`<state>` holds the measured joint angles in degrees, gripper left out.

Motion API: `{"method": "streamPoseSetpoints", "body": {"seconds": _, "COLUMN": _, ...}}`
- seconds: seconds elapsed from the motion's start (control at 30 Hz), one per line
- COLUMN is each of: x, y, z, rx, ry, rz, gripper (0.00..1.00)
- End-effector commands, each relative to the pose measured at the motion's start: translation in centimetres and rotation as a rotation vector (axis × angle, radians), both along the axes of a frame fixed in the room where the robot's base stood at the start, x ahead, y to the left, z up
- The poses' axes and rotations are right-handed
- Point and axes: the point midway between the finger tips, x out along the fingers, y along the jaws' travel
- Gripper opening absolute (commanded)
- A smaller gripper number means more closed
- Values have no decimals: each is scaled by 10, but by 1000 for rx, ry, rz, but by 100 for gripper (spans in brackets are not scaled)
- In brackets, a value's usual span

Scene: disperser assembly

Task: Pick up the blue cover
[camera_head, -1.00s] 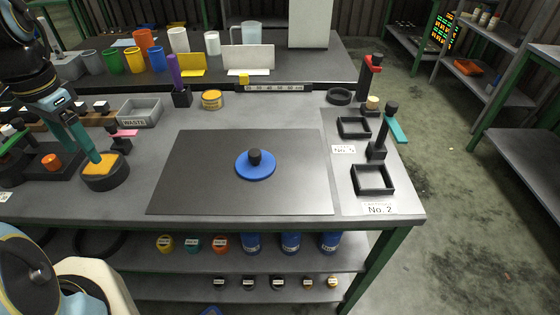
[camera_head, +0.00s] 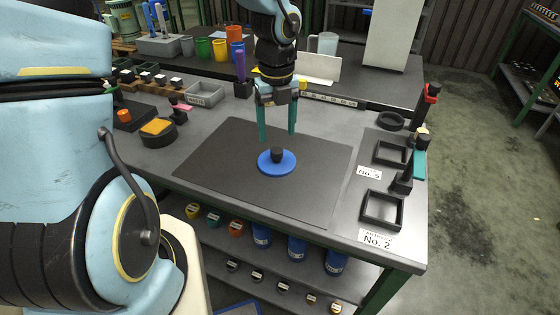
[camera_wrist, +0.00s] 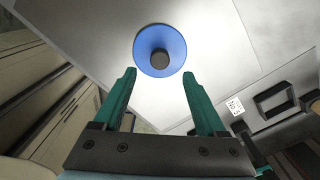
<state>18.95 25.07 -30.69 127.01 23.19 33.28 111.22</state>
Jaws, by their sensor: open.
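The blue cover (camera_head: 287,168) is a flat round disc with a black knob (camera_head: 277,154) on top. It lies flat on the dark mat, right of the mat's centre line. My gripper (camera_head: 277,138) is open, with two teal fingers pointing down above and just behind the cover in the head view. In the wrist view the blue cover (camera_wrist: 150,61) lies beyond the fingertips (camera_wrist: 159,73), roughly centred between them. The fingers are apart from the cover and hold nothing.
The dark mat (camera_head: 222,150) is otherwise clear. Square black holders (camera_head: 382,224) stand at the right by the labels No. 5 and No. 2. A grey bin (camera_head: 205,99) and a black dish with a yellow top (camera_head: 157,128) are at the left. Cups stand behind.

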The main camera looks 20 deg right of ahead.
Motion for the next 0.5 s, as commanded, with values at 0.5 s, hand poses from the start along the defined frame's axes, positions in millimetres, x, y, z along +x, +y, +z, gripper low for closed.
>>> {"method": "streamPoseSetpoints", "body": {"seconds": 0.5, "x": 1, "y": 0, "z": -57, "rx": 1, "ry": 2, "rz": 0, "gripper": 74}}
